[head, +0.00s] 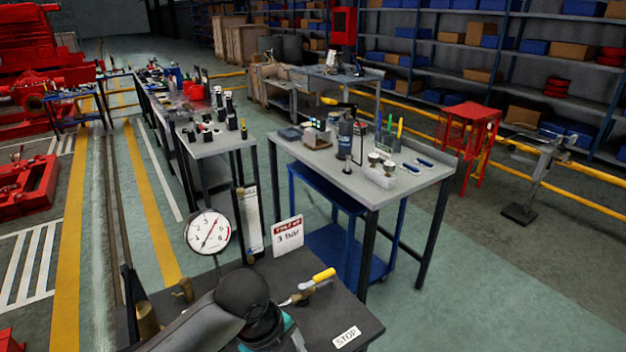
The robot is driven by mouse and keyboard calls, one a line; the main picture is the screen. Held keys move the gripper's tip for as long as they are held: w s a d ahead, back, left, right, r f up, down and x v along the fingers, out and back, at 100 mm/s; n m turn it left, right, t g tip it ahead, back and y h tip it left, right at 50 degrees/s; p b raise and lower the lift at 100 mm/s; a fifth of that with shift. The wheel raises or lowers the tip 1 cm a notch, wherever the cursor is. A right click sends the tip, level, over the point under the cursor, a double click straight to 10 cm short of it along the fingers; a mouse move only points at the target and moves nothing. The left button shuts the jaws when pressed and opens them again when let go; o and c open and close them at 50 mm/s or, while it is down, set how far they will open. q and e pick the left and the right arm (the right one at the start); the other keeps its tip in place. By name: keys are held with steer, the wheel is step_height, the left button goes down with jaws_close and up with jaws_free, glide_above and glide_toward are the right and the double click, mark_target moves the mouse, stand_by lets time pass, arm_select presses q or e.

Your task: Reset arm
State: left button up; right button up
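Part of my own arm, a dark grey link with a black rounded joint (243,291), shows at the bottom of the head view. It comes in from the lower left and covers part of the near dark bench (345,312). The arm's far end runs out of the bottom of the picture, so no gripper fingers show. Neither gripper is in view, and I cannot see whether anything is held.
The near bench carries a pressure gauge (208,231), a "3 bar" sign (288,236), a yellow-handled tool (315,283) and a STOP label (346,337). A grey table (405,190) with tools stands behind. A red stool (468,130) is at right. Floor at lower right is clear.

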arm_select(q)
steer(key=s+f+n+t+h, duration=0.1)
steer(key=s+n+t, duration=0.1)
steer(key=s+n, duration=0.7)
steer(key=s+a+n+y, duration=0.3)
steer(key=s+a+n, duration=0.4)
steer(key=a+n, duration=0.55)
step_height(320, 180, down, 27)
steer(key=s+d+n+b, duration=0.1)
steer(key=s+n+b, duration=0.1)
steer(key=b, duration=0.2)
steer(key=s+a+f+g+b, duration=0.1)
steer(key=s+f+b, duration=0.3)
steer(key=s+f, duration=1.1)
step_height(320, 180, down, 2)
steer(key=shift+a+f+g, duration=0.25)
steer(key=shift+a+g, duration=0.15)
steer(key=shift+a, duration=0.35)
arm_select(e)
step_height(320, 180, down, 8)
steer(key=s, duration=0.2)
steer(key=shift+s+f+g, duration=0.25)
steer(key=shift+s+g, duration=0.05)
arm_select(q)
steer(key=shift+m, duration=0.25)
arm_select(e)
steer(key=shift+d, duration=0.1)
